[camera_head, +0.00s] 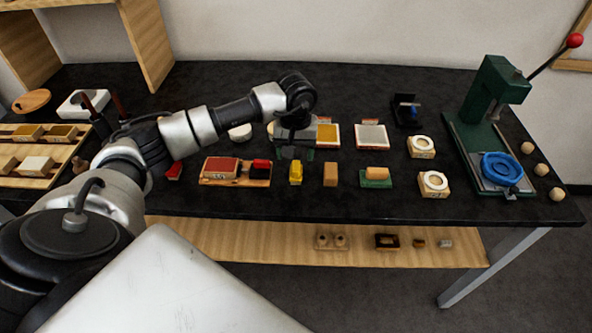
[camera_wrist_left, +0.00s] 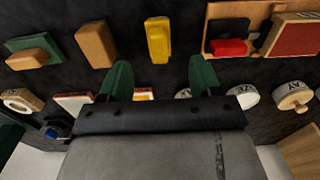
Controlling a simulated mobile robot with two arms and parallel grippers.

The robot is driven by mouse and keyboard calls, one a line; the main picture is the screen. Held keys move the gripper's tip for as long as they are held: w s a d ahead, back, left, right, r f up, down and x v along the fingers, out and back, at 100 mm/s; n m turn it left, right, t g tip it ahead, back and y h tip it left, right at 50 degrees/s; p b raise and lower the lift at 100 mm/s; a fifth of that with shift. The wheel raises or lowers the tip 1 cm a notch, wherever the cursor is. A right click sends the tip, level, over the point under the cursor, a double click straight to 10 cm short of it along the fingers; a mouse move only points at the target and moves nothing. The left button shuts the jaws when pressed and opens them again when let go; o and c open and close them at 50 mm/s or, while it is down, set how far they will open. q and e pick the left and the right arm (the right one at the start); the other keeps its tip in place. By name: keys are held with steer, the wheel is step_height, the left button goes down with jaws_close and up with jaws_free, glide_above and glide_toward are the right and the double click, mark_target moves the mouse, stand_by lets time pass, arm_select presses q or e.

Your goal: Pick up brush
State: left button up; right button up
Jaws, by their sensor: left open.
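No thing here is plainly a brush; I cannot tell which one it is. A green-based piece with a rounded wooden top (camera_head: 376,175) lies on the dark table, and it also shows in the left wrist view (camera_wrist_left: 33,50). A wooden block (camera_head: 330,175) is beside it, then a yellow piece (camera_head: 295,172), which also shows in the left wrist view (camera_wrist_left: 158,40). My left gripper (camera_head: 292,153) is open and empty above the table, just behind the yellow piece. Its green fingers (camera_wrist_left: 162,78) are apart, with the yellow piece beyond them. My right gripper is out of view.
A wooden tray with a red pad (camera_head: 221,167) lies left of the yellow piece. A green lever press (camera_head: 494,100) stands at the right end. The front strip of the table is clear.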

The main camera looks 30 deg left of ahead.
mark_target(296, 165)
arm_select(q)
step_height(296, 165, down, 2)
steer(key=shift+f, duration=0.1)
steer(key=shift+f+p, duration=0.55)
step_height(296, 165, down, 4)
steer(key=shift+w+r+p, duration=0.1)
steer(key=shift+r+p, duration=0.05)
steer(key=shift+p, duration=0.45)
steer(key=shift+f, duration=0.35)
steer(key=shift+c, duration=0.5)
steer(key=c, duration=0.9)
steer(key=shift+r, duration=0.15)
